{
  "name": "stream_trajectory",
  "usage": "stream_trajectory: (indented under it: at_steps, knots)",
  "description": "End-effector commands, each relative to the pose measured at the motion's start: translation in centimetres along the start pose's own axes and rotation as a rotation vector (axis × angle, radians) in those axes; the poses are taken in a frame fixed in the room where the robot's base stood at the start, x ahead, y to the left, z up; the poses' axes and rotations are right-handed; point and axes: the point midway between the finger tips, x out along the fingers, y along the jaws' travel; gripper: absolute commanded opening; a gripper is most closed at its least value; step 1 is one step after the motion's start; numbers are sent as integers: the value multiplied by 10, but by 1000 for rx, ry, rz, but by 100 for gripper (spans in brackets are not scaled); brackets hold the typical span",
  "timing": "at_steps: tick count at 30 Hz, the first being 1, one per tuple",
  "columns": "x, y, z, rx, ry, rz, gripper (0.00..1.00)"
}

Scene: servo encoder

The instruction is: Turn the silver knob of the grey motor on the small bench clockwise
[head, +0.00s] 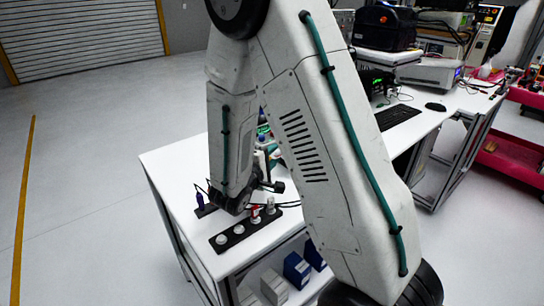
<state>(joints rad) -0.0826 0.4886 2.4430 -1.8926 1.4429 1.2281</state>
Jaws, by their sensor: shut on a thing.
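My arm comes down in front of the small white bench (163,167) in the head view. My gripper (268,186) shows only in part, as dark pieces beside the arm's lower end, low over the bench. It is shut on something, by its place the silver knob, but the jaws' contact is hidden. I cannot make out the grey motor or its silver knob clearly; the arm covers that part of the bench.
A black strip (228,244) with several pale round pieces lies near the bench's front edge. Blue boxes (297,268) are on the lower shelf. A desk with a keyboard (397,117) is behind at right. Floor at left is clear.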

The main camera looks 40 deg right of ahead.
Motion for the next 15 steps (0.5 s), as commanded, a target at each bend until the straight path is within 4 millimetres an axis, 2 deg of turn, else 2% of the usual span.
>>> stream_trajectory:
  at_steps: [8,9,10,11,15]
  knots:
    - [0,0,1,-1,-2,-1,8]
    - [0,0,1,-1,-2,-1,39]
    - [0,0,1,-1,-2,-1,47]
    - [0,0,1,-1,-2,-1,52]
    - [0,0,0,-2,-1,-1,52]
